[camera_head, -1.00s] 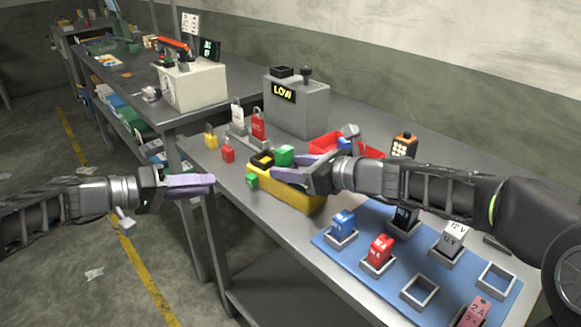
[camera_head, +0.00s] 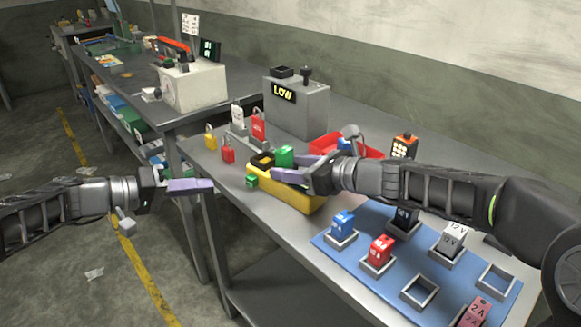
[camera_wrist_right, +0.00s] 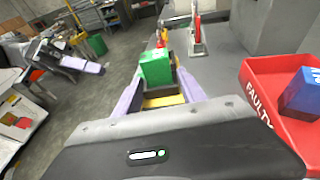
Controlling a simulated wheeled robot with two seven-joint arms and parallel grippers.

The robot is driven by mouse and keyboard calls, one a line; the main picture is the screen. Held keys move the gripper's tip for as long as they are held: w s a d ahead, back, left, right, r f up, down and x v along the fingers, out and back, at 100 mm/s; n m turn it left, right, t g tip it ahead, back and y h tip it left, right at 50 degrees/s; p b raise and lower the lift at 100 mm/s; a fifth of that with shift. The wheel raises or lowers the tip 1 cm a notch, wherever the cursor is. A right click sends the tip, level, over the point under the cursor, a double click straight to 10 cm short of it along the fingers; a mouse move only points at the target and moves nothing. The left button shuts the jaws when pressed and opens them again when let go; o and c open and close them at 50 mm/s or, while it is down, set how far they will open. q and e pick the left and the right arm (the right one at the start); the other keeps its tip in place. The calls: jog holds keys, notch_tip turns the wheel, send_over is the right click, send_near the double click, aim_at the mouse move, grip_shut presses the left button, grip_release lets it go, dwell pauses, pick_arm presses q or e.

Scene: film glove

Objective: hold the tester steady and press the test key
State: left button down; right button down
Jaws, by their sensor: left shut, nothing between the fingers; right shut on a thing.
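The yellow tester (camera_head: 300,197) lies on the metal bench, with a dark socket (camera_head: 262,159) on its top. A green block (camera_head: 284,155) stands up from the tester and also shows between my fingers in the right wrist view (camera_wrist_right: 156,67). A small green key-like part (camera_head: 252,181) sticks out at the tester's left end. My right gripper (camera_head: 298,168) is shut on the tester, one finger along each side. My left gripper (camera_head: 190,186) is shut and empty, left of the bench edge and apart from the tester.
A grey box with a "LOW" display (camera_head: 298,104) stands behind. A red "FAULTY" tray (camera_wrist_right: 262,90) holding a blue block is close beside my right gripper. Padlocks (camera_head: 228,152) stand left of the tester. A blue mat (camera_head: 345,255) with blocks in holders lies in front.

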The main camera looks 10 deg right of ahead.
aim_at(252, 181)
pick_arm(q)
jog(key=shift+f, duration=0.15)
dwell(0.8)
notch_tip(252, 181, down, 11)
jog(key=m+t+y, duration=0.2)
jog(key=t+y, duration=0.1)
jog(key=y, duration=0.5)
jog(key=s+r+m+t+y, duration=0.3)
jog(key=r+m+t, duration=0.3)
jog(key=r, duration=0.2)
jog(key=shift+s+d+t, duration=0.3)
jog(key=shift+s+t, duration=0.1)
jog(key=shift+s, duration=0.15)
jog(key=shift+r, duration=0.1)
jog(key=shift+w+d, duration=0.9)
jog(key=shift+d, duration=0.25)
jog(key=shift+w+d, duration=0.9)
jog(key=shift+d, duration=0.25)
jog(key=shift+w+d, duration=0.9)
jog(key=shift+d, duration=0.25)
